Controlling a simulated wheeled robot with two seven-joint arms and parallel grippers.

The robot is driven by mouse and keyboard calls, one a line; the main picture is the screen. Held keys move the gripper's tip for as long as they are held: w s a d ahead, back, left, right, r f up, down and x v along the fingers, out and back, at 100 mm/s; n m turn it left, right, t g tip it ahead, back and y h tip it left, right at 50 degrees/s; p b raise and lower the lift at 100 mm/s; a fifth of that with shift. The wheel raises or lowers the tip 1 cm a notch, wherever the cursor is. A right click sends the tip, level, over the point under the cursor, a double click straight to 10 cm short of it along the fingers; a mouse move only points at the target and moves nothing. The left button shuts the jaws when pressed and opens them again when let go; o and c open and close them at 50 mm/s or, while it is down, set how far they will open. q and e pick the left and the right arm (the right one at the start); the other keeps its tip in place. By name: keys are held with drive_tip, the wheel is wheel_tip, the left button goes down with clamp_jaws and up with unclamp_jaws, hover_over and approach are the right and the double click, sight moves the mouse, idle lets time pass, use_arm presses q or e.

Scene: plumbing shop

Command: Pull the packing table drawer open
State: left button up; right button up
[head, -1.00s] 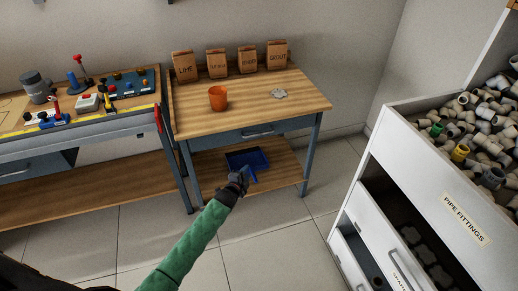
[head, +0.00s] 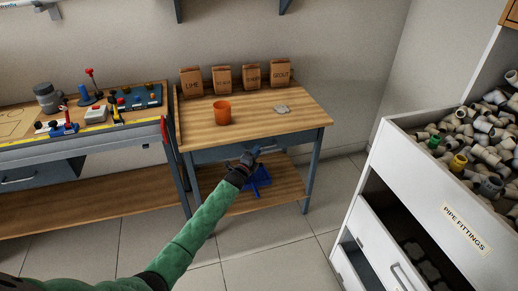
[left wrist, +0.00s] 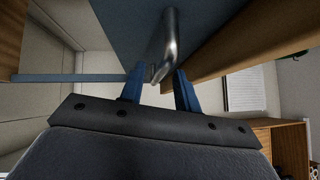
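The packing table (head: 300,115) has a wooden top and a blue-grey drawer front (head: 212,155) under it, which looks closed in the head view. My left gripper (head: 256,153) is at the drawer front, by its handle, and covers part of it. In the left wrist view the metal handle (left wrist: 170,45) reaches down between the two blue fingers of my left gripper (left wrist: 159,80). The fingers are apart, with a gap around the handle; whether either touches it I cannot tell. My right gripper is not in view.
An orange pot (head: 222,112), a grey lump (head: 282,109) and several paper bags (head: 222,80) stand on the tabletop. A blue tray (head: 262,183) lies on the lower shelf. A workbench (head: 90,139) is at left, a white pipe fittings cabinet (head: 420,190) at right.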

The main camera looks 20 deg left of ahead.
use_arm(q)
drive_tip(key=shift+x, duration=1.15)
clamp_jaws()
